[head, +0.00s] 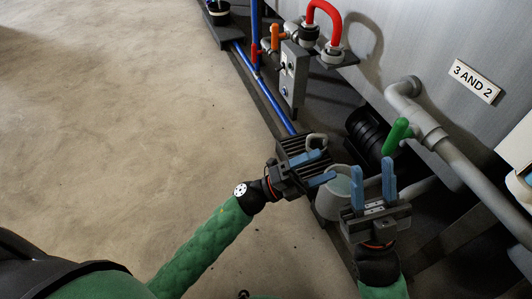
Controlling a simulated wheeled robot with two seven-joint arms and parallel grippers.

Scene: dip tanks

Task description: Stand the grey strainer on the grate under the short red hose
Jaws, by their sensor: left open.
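The short red hose (325,12) arches between two fittings at the top. A light grey round vessel (328,206), open at the top with a pale greenish inside, stands between my grippers; I cannot tell whether it is the strainer. A dark slatted piece, seemingly a grate (291,146), shows behind my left gripper (318,168), with a grey loop (317,140) by it. My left gripper is open beside the vessel's upper left; whether it touches is unclear. My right gripper (373,182) has its blue fingers apart, with nothing seen held, at the vessel's right.
A grey pipe (432,132) and green lever (396,136) are close to my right gripper, with a black ribbed cylinder (370,137) behind. A grey box (292,76) and blue pipe (268,92) stand farther back. The floor (130,130) at left is clear.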

